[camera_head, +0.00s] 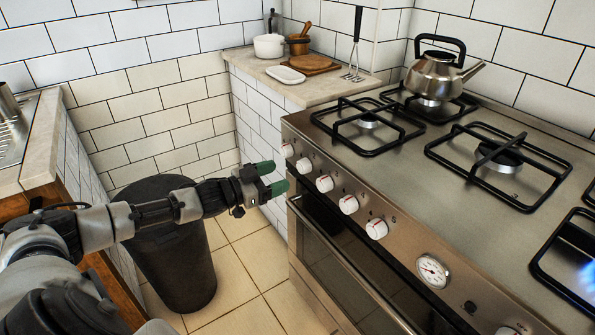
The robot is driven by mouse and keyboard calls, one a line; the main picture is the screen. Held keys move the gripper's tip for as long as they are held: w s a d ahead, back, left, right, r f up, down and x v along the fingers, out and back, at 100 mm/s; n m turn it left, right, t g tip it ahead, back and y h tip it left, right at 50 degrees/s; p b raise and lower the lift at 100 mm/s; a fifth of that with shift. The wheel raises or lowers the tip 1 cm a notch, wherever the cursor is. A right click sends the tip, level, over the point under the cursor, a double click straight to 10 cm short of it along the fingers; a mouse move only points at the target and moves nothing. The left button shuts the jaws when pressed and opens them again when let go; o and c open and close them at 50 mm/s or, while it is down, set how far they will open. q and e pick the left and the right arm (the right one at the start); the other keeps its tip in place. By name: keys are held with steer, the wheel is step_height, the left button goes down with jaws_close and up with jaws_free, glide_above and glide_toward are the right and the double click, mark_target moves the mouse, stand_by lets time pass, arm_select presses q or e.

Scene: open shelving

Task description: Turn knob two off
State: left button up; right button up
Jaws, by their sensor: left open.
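The stove front carries a row of white knobs with red marks: the leftmost knob (287,150), the second from left (304,165), the third (325,183), the fourth (348,204) and one further right (376,228). Another knob (507,330) is cut off at the bottom edge. No readable number shows which is knob two. My left gripper (271,178), with green fingertips, is open and empty. It points at the stove front, just left of the leftmost knobs, and appears apart from them. My right gripper is not in view.
A blue flame (588,274) burns at the right edge. A kettle (437,75) stands on a back burner. A round dial (433,270) sits among the knobs. The oven handle (345,262) runs below. A dark bin (172,250) stands under my left arm.

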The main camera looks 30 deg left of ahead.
mark_target(299, 168)
arm_select(q)
steer(key=shift+x, duration=3.3)
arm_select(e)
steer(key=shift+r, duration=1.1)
arm_select(q)
steer(key=c, duration=0.9)
steer(key=m+p, duration=0.2)
steer(key=m, duration=0.5)
steer(key=shift+r+p, duration=0.1)
steer(key=shift+p, duration=0.25)
steer(key=shift+c, duration=0.2)
steer(key=m, duration=0.2)
steer(key=shift+m, duration=1.1)
steer(key=shift+m+y, duration=0.4)
steer(key=shift+m, duration=0.7)
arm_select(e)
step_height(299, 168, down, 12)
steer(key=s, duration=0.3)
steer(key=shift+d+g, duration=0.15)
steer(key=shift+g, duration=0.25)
arm_select(q)
steer(key=o, duration=0.9)
